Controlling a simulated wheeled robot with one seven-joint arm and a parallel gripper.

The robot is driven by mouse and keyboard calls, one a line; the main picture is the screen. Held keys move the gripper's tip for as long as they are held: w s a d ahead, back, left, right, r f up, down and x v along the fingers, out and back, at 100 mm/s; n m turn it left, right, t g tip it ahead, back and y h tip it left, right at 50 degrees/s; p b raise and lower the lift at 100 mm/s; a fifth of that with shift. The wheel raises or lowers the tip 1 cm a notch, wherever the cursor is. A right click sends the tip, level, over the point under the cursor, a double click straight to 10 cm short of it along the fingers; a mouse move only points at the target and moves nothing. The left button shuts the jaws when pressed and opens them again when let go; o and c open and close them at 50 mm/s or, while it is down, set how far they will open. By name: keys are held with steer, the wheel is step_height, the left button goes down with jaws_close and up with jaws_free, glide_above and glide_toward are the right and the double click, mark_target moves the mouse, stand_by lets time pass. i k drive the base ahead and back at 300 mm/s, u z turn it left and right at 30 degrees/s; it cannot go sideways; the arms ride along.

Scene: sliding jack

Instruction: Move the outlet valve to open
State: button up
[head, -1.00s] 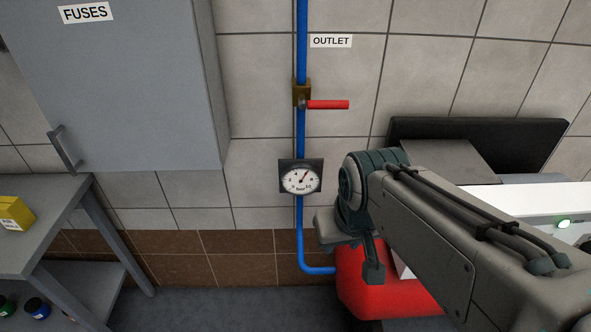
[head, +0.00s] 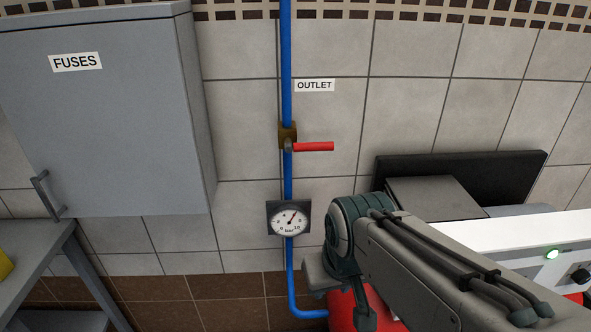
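The outlet valve is a brass body (head: 288,134) on a vertical blue pipe (head: 286,60), under the OUTLET label (head: 314,86). Its red lever (head: 314,147) points right, across the pipe. My gripper (head: 340,300) is at the end of my arm in the lower middle, below and to the right of the valve and apart from it. The wrist and arm links hide part of it, and the gap between its fingers cannot be made out. Nothing is seen held in it.
A round pressure gauge (head: 289,219) sits on the pipe below the valve. A grey FUSES cabinet (head: 110,115) hangs at the left. A red tank (head: 380,312) stands behind my gripper. A white machine (head: 500,236) is at the right. The wall around the lever is clear.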

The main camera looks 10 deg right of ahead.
mark_target(327, 146)
steer(key=k, duration=1.2)
steer(key=u, duration=0.7)
steer(key=i, duration=1.75)
steer(key=z, duration=0.55)
